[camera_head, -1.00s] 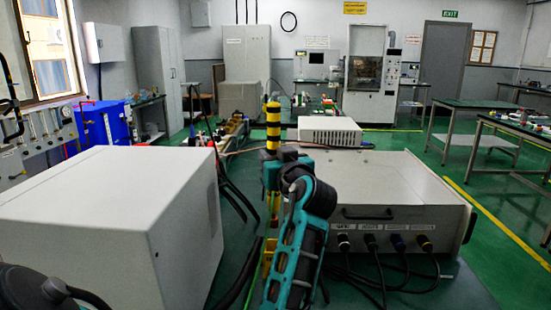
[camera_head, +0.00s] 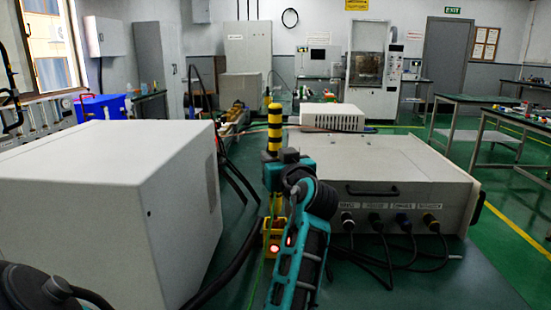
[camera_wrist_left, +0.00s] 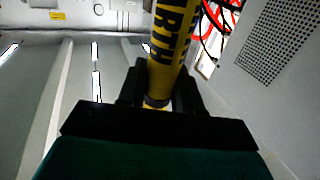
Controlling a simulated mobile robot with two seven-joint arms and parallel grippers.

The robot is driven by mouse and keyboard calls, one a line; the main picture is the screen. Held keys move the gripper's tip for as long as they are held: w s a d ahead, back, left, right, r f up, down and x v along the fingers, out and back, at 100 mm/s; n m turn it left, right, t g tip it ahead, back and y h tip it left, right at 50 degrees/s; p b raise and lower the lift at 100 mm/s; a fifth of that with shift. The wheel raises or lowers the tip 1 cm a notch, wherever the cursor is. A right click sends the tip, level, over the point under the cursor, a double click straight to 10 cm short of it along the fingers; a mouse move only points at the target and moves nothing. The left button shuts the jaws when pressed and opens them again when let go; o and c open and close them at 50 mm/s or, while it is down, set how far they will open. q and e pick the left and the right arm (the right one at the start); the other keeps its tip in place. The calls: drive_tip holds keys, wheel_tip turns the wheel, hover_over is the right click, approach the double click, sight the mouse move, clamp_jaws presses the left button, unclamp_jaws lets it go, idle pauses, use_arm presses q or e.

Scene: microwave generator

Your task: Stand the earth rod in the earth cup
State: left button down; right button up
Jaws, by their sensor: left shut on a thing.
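The earth rod (camera_head: 274,130) is a yellow and black striped rod, upright in the middle of the head view. My left gripper (camera_head: 279,160) is shut around it, below the striped top. In the left wrist view the rod (camera_wrist_left: 172,35) shows black lettering on yellow and runs between the two dark fingers of the gripper (camera_wrist_left: 158,88). Below the gripper, in the head view, is a small yellow fitting (camera_head: 273,240) with a red light, partly hidden by my arm. I cannot tell whether it is the earth cup. The rod's lower end is not clearly visible.
A large pale box (camera_head: 110,215) stands close on the left. A wide grey instrument (camera_head: 390,185) with front plugs and cables stands on the right, with a white vented unit (camera_head: 326,117) behind it. Dark cables (camera_head: 235,262) run between the boxes.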

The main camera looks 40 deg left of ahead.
use_arm(q)
drive_tip(key=shift+f+b, duration=2.1)
drive_tip(key=shift+f, duration=0.45)
drive_tip(key=shift+f+b, duration=0.5)
drive_tip(key=c, duration=0.7)
unclamp_jaws()
